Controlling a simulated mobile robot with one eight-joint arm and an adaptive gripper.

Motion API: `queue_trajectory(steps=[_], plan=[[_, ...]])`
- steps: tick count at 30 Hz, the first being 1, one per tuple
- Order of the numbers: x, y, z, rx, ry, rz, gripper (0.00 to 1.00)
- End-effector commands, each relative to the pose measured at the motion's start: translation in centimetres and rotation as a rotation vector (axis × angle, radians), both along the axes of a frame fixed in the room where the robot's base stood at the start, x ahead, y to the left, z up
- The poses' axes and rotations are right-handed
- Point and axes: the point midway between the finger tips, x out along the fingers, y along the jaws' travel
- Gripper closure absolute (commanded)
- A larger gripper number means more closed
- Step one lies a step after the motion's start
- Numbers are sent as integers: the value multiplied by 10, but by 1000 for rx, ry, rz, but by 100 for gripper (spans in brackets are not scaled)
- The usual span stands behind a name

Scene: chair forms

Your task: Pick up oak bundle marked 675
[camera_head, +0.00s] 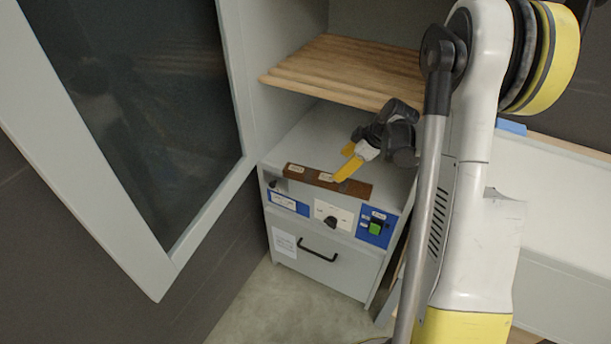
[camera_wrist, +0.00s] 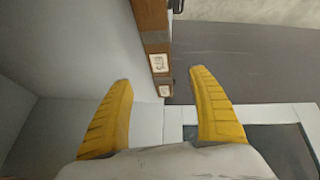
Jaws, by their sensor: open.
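A long brown wooden piece (camera_head: 308,175) lies along the front edge of the grey cabinet top. It has pale labels, and in the wrist view, where the wooden piece (camera_wrist: 151,18) runs down between the finger ends, one label (camera_wrist: 157,63) seems to read 675, though it is small and blurred. A second label (camera_wrist: 165,91) below is not legible. My gripper (camera_head: 343,163) has yellow fingers and is open over the wood. In the wrist view my gripper (camera_wrist: 158,79) has one finger on each side of it, with gaps; contact is not visible.
A ribbed wooden shelf board (camera_head: 345,70) sits above and behind my gripper. An open glazed door (camera_head: 150,110) stands at left. The cabinet front has a black knob (camera_head: 330,222), a green switch (camera_head: 376,228) and a drawer handle (camera_head: 316,250). Floor (camera_head: 270,310) in front is clear.

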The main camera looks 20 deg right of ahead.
Motion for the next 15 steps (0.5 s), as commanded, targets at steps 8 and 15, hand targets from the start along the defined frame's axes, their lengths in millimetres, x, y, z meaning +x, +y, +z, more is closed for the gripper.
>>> queue_trajectory(steps=[8, 15], plan=[[9, 2, -18, 30, -10, -22, 30], [24, 11, -46, 27, -10, -22, 30]])
